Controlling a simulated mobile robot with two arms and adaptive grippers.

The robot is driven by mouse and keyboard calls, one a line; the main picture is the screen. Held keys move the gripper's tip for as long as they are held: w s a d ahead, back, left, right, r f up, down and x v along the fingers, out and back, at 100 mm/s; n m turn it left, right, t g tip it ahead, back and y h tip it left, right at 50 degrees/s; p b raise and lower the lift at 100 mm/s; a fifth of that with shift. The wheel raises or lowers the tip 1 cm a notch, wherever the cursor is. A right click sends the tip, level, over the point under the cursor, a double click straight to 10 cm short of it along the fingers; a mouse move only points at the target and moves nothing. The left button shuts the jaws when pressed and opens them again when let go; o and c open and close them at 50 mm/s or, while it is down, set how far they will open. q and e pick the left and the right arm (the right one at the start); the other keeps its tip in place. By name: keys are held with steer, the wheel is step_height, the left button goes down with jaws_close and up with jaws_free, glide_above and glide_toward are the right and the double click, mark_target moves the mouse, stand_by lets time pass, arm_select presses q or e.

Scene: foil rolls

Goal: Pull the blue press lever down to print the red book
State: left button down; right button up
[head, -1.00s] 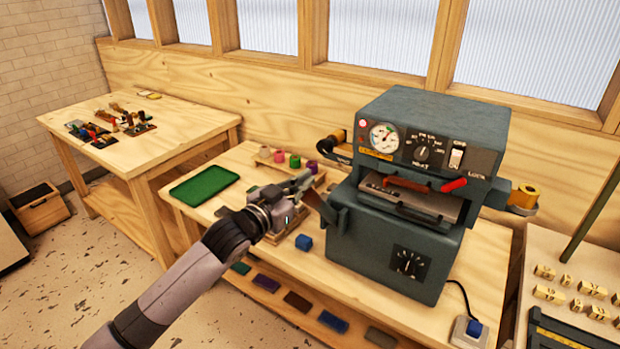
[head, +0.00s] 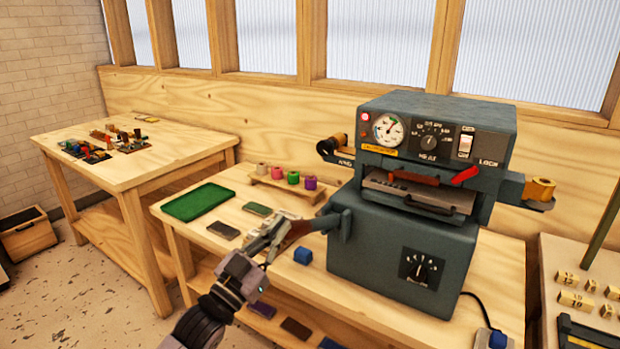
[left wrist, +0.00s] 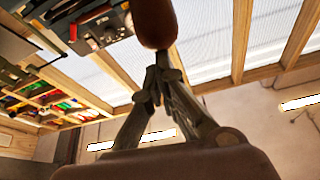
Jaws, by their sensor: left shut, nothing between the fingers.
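The blue-grey press (head: 405,240) stands on the wooden bench. Its lever (head: 332,222) comes off the left side, with a brown handle (head: 297,233) that slants down to the left. My left gripper (head: 270,240) is at the handle's outer end, shut with nothing between its fingers. In the left wrist view the rounded brown handle end (left wrist: 154,25) sits just beyond the shut fingertips (left wrist: 157,72); I cannot tell whether they touch. I cannot make out a red book in the press; a red bar (head: 413,177) shows at its front slot. My right gripper is not in view.
A green tray (head: 198,202) and a rack of colored rolls (head: 285,183) are to the left. Dark flat pieces lie on the shelf below. Another table (head: 130,165) stands farther left.

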arm_select(q)
steer(key=shift+t+h, duration=0.4)
steer(key=shift+t, duration=0.2)
steer(key=f+b, duration=0.3)
steer(key=s+f+b, duration=0.1)
steer(key=b, duration=0.1)
steer(key=shift+a+f, duration=0.3)
steer(key=shift+f, duration=0.1)
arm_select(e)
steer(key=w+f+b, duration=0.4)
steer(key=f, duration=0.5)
arm_select(q)
step_height(320, 180, down, 7)
steer(key=s+t+h+b, duration=0.1)
steer(key=t+h+b, duration=0.1)
steer(key=b, duration=0.6)
steer(key=shift+a+f, duration=0.2)
steer(key=shift+a, duration=0.2)
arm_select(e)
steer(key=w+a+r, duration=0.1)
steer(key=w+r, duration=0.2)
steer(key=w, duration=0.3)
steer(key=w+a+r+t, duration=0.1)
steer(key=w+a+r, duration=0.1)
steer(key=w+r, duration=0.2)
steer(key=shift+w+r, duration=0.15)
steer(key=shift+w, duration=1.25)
arm_select(q)
steer(key=shift+s, duration=0.1)
